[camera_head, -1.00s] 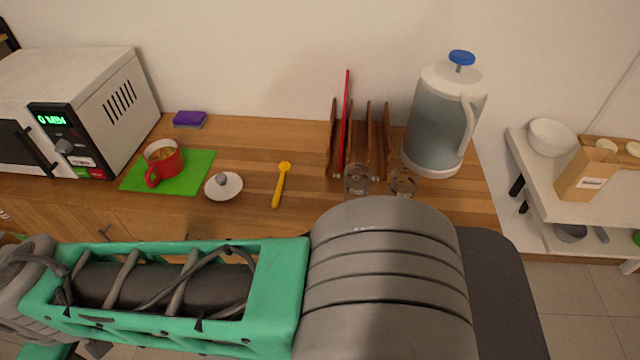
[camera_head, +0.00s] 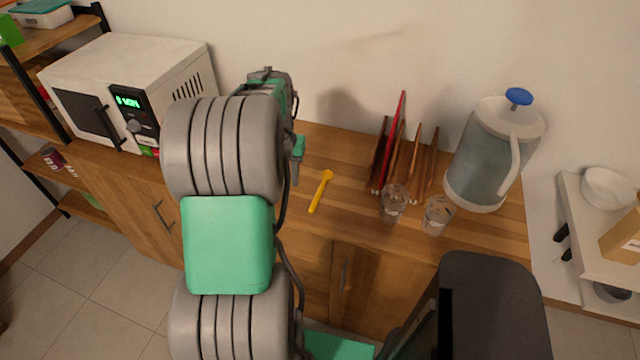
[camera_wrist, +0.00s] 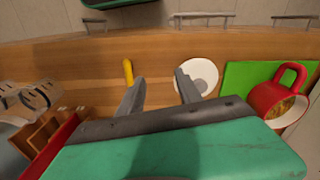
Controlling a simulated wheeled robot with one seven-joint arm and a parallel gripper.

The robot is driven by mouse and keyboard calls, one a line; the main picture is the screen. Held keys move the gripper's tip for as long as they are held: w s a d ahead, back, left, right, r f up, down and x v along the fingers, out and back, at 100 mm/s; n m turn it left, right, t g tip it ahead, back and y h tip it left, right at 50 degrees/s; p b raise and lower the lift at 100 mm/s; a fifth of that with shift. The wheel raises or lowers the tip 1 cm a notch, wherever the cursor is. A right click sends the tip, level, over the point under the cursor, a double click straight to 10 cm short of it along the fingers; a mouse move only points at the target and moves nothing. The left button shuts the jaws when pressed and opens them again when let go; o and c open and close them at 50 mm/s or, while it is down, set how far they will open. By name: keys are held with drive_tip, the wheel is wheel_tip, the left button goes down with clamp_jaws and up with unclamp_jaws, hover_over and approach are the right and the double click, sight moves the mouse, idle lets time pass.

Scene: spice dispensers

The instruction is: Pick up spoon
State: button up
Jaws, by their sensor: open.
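The yellow spoon (camera_head: 320,191) lies flat on the wooden counter, right of my arm in the head view. In the wrist view the spoon (camera_wrist: 128,72) shows partly, just beyond and left of my gripper's left finger. My gripper (camera_wrist: 160,88) is open and empty, its two fingers apart above the counter. In the head view my gripper (camera_head: 297,160) is mostly hidden behind my own arm, left of the spoon. The white lid (camera_wrist: 200,75) is near the right finger in the wrist view.
A microwave (camera_head: 130,90) is at the left. A wooden rack (camera_head: 405,160), two glasses (camera_head: 393,203) and a large water jug (camera_head: 490,150) stand right of the spoon. Counter around the spoon is clear.

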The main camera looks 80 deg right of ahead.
drive_tip(key=m, duration=0.2)
hover_over(316, 200)
drive_tip(key=shift+w+d+f, duration=0.1)
drive_tip(key=shift+d+f, duration=0.1)
drive_tip(key=shift+f, duration=0.6)
wheel_tip(316, 200, down, 8)
drive_tip(key=shift+a+r+p, duration=0.1)
drive_tip(key=shift+a+p, duration=0.05)
drive_tip(key=shift+p, duration=0.95)
clamp_jaws()
